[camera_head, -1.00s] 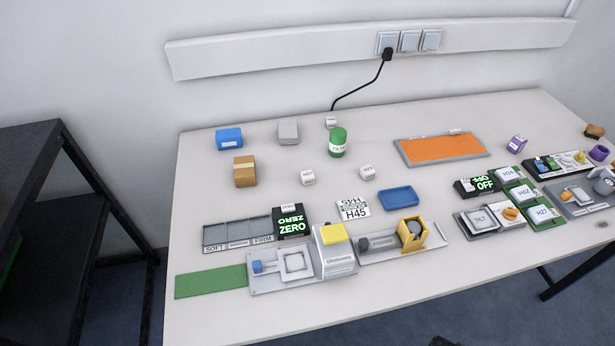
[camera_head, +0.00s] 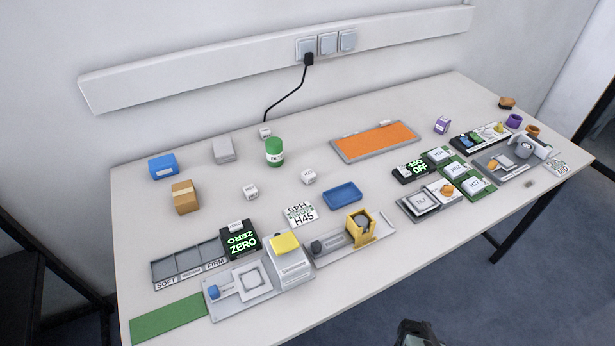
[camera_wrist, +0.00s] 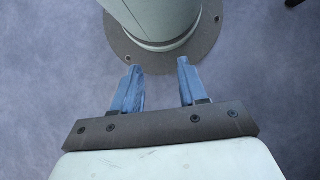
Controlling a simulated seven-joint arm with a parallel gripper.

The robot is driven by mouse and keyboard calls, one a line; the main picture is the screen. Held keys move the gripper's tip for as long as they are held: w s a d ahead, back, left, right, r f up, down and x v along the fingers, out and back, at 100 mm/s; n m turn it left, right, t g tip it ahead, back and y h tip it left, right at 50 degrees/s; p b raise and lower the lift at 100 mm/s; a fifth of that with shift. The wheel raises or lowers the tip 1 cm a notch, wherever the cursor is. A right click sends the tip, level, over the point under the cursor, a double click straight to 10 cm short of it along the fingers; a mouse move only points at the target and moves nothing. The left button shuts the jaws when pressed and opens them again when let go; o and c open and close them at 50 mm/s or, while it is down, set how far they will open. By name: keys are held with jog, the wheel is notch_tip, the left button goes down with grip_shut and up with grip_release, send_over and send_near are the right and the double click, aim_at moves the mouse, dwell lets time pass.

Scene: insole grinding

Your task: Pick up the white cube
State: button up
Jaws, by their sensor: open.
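Three small white cubes with dark lettering lie on the table in the head view. One white cube (camera_head: 265,132) is at the back by the power cord, one (camera_head: 250,192) is right of the brown box, and one (camera_head: 308,177) is above the blue tray. Their lettering is too small to read. My gripper (camera_wrist: 160,84) shows in the wrist view with its two blue fingers apart and nothing between them. It is over the blue-grey floor and a round grey base, away from the cubes.
Near the cubes stand a green cylinder (camera_head: 274,153), a light grey box (camera_head: 223,150), a blue box (camera_head: 163,166), a brown box (camera_head: 185,197) and a blue tray (camera_head: 342,194). Devices line the front edge. The table is clear between the cubes.

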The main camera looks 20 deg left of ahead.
jog(key=o, duration=0.5)
